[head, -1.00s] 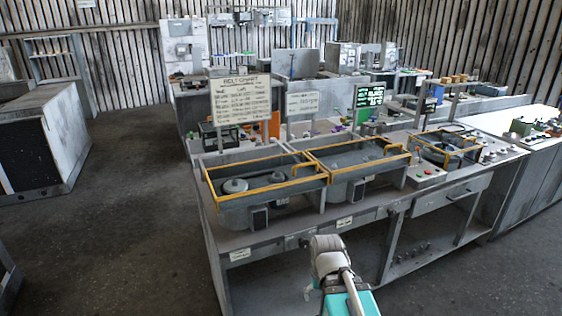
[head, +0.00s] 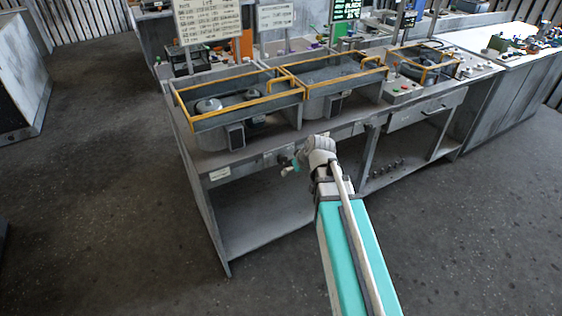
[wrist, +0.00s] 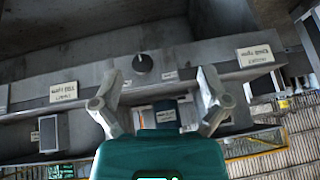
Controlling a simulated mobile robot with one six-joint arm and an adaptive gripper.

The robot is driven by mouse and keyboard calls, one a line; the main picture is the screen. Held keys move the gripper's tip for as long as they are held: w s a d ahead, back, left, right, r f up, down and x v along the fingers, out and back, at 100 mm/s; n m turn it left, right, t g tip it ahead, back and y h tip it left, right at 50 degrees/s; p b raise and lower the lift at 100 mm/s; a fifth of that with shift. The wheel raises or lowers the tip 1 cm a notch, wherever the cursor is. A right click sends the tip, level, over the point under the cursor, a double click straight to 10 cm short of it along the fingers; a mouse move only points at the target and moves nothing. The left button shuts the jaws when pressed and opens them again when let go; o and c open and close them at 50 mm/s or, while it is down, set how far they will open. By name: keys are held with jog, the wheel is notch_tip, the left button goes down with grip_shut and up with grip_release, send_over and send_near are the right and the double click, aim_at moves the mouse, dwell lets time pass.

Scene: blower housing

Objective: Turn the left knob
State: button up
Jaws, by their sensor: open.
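A round black knob (wrist: 143,63) with a pale pointer mark sits on the grey front rail (wrist: 200,52) of the bench in the wrist view. It is between and beyond the two fingers of my gripper (wrist: 160,75), nearer the left finger, and nothing touches it. My gripper is open and empty. The wrist picture appears upside down, so I cannot tell from it alone whether this is the left knob.
Label plates (wrist: 62,91) and (wrist: 255,55) flank the knob on the rail. An open shelf (head: 262,215) lies under the rail. Clear floor (head: 110,220) lies to the left.

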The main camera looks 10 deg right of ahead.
aim_at(283, 160)
jog(key=w+d+r+t, duration=0.1)
jog(key=w+d+t, duration=0.1)
jog(key=w, duration=0.4)
jog(key=shift+d+r+n+t+y+b, duration=0.3)
jog(key=shift+d+r+t+b, duration=0.05)
jog(key=shift+d+r+t, duration=0.05)
jog(key=shift+f, duration=0.15)
jog(key=b+x, duration=0.9)
jog(key=x, duration=0.4)
jog(key=shift+w+a+f+b, duration=0.15)
jog(key=shift+w+b, duration=0.1)
jog(key=shift+b, duration=0.15)
jog(key=shift+c, duration=0.2)
